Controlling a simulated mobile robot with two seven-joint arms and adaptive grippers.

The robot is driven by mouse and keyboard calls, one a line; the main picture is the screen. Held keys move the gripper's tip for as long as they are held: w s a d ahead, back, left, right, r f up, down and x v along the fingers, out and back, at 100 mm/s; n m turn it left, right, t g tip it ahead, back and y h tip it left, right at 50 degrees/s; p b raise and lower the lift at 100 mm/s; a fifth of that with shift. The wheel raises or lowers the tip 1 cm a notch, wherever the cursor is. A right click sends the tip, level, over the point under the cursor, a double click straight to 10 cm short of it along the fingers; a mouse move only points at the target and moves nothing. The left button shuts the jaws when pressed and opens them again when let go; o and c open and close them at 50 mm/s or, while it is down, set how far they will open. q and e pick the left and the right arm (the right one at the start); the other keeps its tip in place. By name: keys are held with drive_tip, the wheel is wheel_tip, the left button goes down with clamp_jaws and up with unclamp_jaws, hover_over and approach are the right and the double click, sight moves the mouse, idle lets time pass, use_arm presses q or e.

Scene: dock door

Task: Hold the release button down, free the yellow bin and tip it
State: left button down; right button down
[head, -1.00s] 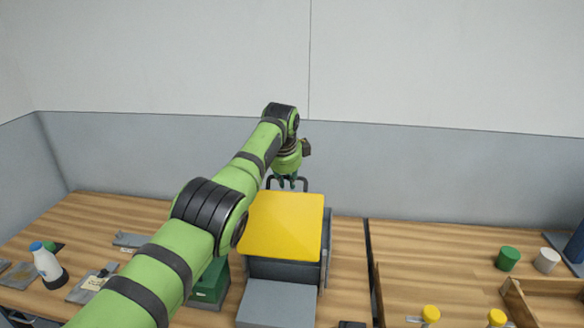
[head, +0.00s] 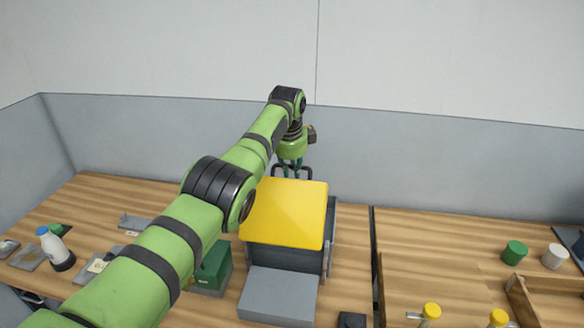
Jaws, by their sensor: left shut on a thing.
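The yellow bin (head: 285,213) sits in a dark grey stand (head: 285,258) near the middle of the table, its broad yellow face up. A dark loop handle (head: 309,173) rises at its far edge. My left gripper (head: 291,172) points down at that far edge, its fingers shut on the handle. The bin's far side is hidden. A small dark block (head: 351,320) at the bottom edge is cut off; I cannot tell whether it is the release button. My right gripper is not in view.
A grey plate (head: 278,296) lies in front of the stand, with a green box (head: 212,268) to its left. A white bottle (head: 54,248) stands far left. A green cylinder (head: 515,252) and a white cylinder (head: 555,256) stand right. A wall is close behind.

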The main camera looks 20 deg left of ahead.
use_arm(q)
drive_tip(key=c, duration=1.1)
unclamp_jaws()
drive_tip(key=shift+w+r, duration=0.25)
drive_tip(key=shift+r, duration=0.2)
drive_tip(key=shift+c, duration=0.2)
drive_tip(key=shift+a+f, duration=0.1)
drive_tip(key=shift+d+f, duration=0.15)
drive_tip(key=shift+d, duration=0.05)
drive_tip(key=shift+s+r, duration=0.1)
drive_tip(key=shift+r, duration=0.2)
drive_tip(key=v, duration=1.1)
drive_tip(key=shift+r, duration=0.25)
drive_tip(key=shift+s+f, duration=0.15)
drive_tip(key=shift+s, duration=0.05)
